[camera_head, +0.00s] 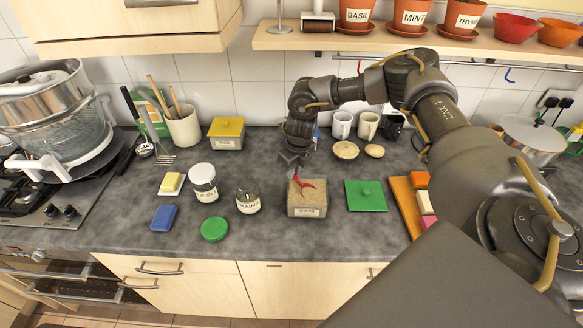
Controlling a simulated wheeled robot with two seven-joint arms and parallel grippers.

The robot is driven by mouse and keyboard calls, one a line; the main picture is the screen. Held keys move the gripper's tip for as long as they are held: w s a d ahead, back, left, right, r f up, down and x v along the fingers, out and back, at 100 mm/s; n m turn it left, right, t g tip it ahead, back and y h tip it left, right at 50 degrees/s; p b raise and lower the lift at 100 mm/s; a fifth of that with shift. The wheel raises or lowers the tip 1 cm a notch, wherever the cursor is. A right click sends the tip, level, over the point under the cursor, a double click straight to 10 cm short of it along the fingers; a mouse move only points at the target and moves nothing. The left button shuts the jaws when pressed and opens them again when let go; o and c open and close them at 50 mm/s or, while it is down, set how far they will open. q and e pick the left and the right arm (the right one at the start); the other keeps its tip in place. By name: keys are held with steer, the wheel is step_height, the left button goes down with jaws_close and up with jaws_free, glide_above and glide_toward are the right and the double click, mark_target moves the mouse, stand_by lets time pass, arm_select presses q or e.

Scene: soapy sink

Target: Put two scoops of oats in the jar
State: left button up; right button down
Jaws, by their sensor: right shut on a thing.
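The oats box (307,210), labelled "OATS", stands open on the counter and is filled with pale oats. My right gripper (293,163) is above its back edge and is shut on a red scoop (306,184). The scoop is tilted over the oats; whether it touches them or holds any, I cannot tell. A glass jar (203,182) with a white label, seemingly "MUESLI", stands to the left. A smaller labelled glass container (247,202) stands between the jar and the oats box. My left gripper is not in view.
A round green lid (214,229) and a blue sponge (163,218) lie near the front edge. A square green lid (366,195) lies right of the oats. Behind are a yellow-lidded box (227,133), mugs (342,125) and a utensil pot (184,127). A shelf (400,43) overhangs.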

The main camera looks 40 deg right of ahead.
steer(key=shift+w+d+r+p, duration=0.15)
steer(key=shift+r+p, duration=0.15)
steer(key=shift+r, duration=0.2)
steer(key=shift+w+r+p, duration=0.15)
steer(key=shift+r+p, duration=0.15)
steer(key=shift+r, duration=0.2)
step_height(320, 180, up, 4)
steer(key=shift+s+f+p, duration=0.1)
steer(key=shift+f+p, duration=0.1)
steer(key=shift+p, duration=1)
steer(key=shift+w+g, duration=0.55)
steer(key=shift+g, duration=0.05)
steer(key=shift+w+a+f+g+b, duration=0.1)
steer(key=shift+w+a+g+b, duration=0.15)
steer(key=shift+w+g+b, duration=0.5)
steer(key=shift+g+b, duration=0.2)
steer(key=shift+g, duration=0.05)
steer(key=shift+w+a+r, duration=0.1)
steer(key=shift+a+r, duration=0.1)
steer(key=shift+r, duration=0.1)
steer(key=shift+d+g+h+p, duration=0.2)
steer(key=shift+g+h+p, duration=0.15)
steer(key=shift+g, duration=0.35)
steer(key=shift+w+r, duration=0.1)
steer(key=shift+r, duration=0.1)
steer(key=shift+w+a+r, duration=0.15)
